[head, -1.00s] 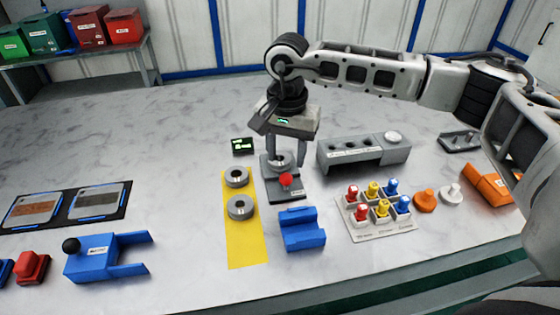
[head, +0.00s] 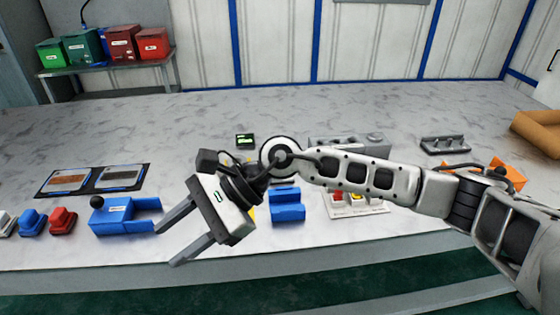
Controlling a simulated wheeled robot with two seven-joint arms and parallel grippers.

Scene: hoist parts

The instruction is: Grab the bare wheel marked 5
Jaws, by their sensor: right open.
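No bare wheel and no mark 5 shows now; my right gripper and forearm cover the area where grey wheels lay on a yellow strip. Only a sliver of the yellow strip (head: 251,213) shows beside the gripper. My right gripper (head: 167,246) is open, with nothing visible between its fingers. It points left and down near the table's front edge, its fingers just right of a blue forked fixture with a black knob (head: 112,220). I cannot tell whether it touches anything. My left gripper is not in view.
A blue block (head: 287,207) stands behind my right wrist. A tray of coloured plugs (head: 350,211) and a long grey block (head: 375,150) are partly covered by my arm. Red (head: 62,220) and blue (head: 33,222) pieces lie at left.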

